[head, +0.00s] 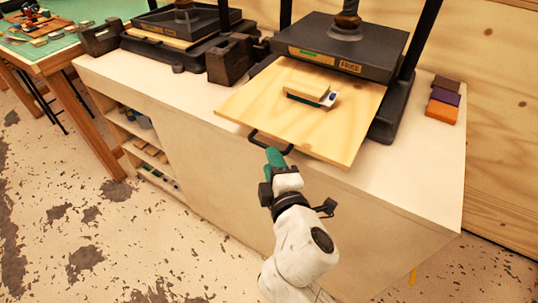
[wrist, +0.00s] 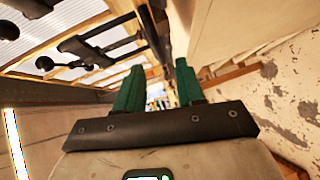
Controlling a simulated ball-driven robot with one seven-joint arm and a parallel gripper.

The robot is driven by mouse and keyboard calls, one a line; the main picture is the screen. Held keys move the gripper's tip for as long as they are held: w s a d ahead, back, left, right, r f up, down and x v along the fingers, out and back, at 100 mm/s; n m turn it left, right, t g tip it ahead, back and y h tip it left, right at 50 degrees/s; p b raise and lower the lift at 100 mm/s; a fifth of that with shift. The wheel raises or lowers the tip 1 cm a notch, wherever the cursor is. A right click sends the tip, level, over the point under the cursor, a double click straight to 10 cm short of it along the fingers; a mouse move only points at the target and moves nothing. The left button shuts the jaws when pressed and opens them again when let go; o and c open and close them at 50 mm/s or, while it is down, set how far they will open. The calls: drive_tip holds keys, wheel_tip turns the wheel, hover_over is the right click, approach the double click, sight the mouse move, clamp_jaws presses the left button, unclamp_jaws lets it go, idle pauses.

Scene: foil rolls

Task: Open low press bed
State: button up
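The near press (head: 340,45) has its pale wooden bed (head: 335,137) drawn out toward the front, past the bench edge. A small stack (head: 312,93), like books or blocks, lies on the bed. A black bar handle (head: 270,141) sits on the bed's front edge. My gripper (head: 276,158), with green fingers, is just below and in front of that handle; whether they touch cannot be told. In the wrist view the two green fingers of my gripper (wrist: 158,85) stand apart with nothing seen between them.
A second press (head: 185,20) with its bed in stands on the bench (head: 205,97) at the back left. Dark blocks (head: 232,60) sit between the presses. Coloured blocks (head: 443,100) lie at the right. A green-topped table (head: 50,50) is far left. The floor in front is clear.

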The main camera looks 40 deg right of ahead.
drive_tip(key=f+v, duration=0.1)
drive_tip(key=v, duration=0.5)
drive_tip(key=shift+r+b, duration=0.4)
drive_tip(key=shift+r, duration=0.15)
drive_tip(key=shift+s, duration=0.1)
drive_tip(key=s+d+f+m+g+y, duration=0.1)
drive_tip(key=s+d+f+m+g, duration=0.25)
drive_tip(key=f, duration=0.25)
drive_tip(key=s+d+f+m+g, duration=0.2)
drive_tip(key=d+f+m+g, duration=0.15)
drive_tip(key=f, duration=0.35)
drive_tip(key=s+a+f+m+g+y, duration=0.2)
drive_tip(key=s+f+g, duration=0.1)
drive_tip(key=s, duration=0.3)
drive_tip(key=s+a+f+m+g+y, duration=0.1)
drive_tip(key=s+f+m+g+y, duration=0.1)
drive_tip(key=s+f, duration=0.4)
drive_tip(key=shift+a+f+m+g+y, duration=0.35)
drive_tip(key=shift+g+y, duration=0.35)
drive_tip(key=shift+g, duration=0.3)
